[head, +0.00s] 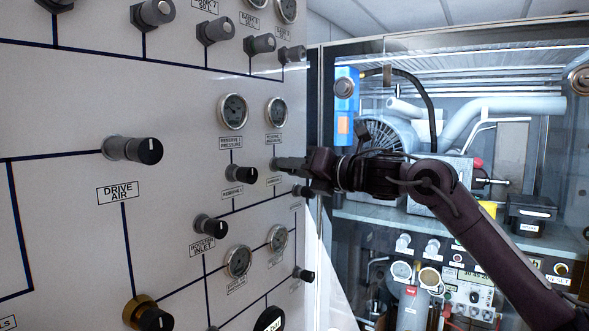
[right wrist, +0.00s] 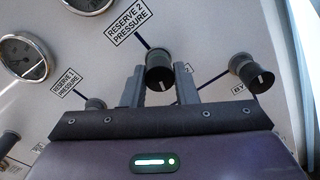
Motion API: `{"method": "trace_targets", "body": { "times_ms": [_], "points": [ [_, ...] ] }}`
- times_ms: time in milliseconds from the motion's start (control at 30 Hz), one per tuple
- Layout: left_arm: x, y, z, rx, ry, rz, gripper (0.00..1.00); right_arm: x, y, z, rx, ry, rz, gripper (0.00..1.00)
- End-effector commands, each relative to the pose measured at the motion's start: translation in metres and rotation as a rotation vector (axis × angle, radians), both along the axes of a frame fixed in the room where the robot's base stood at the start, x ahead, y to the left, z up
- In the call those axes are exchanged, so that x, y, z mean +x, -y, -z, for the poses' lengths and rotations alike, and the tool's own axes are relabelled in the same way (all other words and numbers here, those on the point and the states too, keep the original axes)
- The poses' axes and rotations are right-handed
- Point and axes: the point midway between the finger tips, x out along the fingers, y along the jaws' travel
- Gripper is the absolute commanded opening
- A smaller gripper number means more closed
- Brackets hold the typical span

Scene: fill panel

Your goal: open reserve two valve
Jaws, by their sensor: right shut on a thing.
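The reserve two valve is a black knob (right wrist: 158,74) with a pale mark line on its face. In the right wrist view it stands between the two grey fingers of my right gripper (right wrist: 160,88), below the "RESERVE 2 PRESSURE" label (right wrist: 129,22). The gripper is shut on this knob. In the head view my right gripper (head: 288,163) reaches in from the right to the panel, under the right gauge (head: 276,112). The fingers largely hide the knob there. My left gripper is not in view.
The white panel (head: 60,110) carries close neighbours: the reserve 1 knob (head: 243,175), a small knob (head: 301,191) just below my gripper, and the booster inlet knob (head: 210,226). The drive air knob (head: 133,149) is farther left. A glazed equipment cabinet (head: 450,225) stands behind my right arm.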

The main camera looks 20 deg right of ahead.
Motion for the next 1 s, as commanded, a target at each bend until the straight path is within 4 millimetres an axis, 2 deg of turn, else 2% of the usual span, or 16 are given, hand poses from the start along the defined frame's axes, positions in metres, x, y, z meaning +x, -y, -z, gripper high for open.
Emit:
{"method": "trace_targets", "body": {
  "times_ms": [267, 300, 467, 767, 867, 1000],
  "points": [
    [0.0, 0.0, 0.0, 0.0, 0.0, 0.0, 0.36, 0.0, 0.0, 0.003, -0.003, -0.006, -0.001, 0.04],
    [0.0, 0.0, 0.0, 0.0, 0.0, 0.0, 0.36, 0.0, 0.0, 0.003, -0.003, -0.006, -0.001, 0.28],
    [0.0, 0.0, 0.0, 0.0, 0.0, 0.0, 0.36, 0.0, 0.0, 0.002, -0.002, -0.004, 0.0, 0.48],
    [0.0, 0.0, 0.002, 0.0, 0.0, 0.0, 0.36, -0.001, 0.001, 0.002, -0.001, -0.001, 0.0, 0.48],
    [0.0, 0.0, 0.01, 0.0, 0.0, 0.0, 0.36, -0.008, 0.007, 0.004, -0.002, -0.001, 0.003, 0.48],
    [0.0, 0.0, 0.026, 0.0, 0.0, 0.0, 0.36, -0.028, 0.021, 0.006, -0.002, 0.001, 0.004, 0.48]
  ]
}}
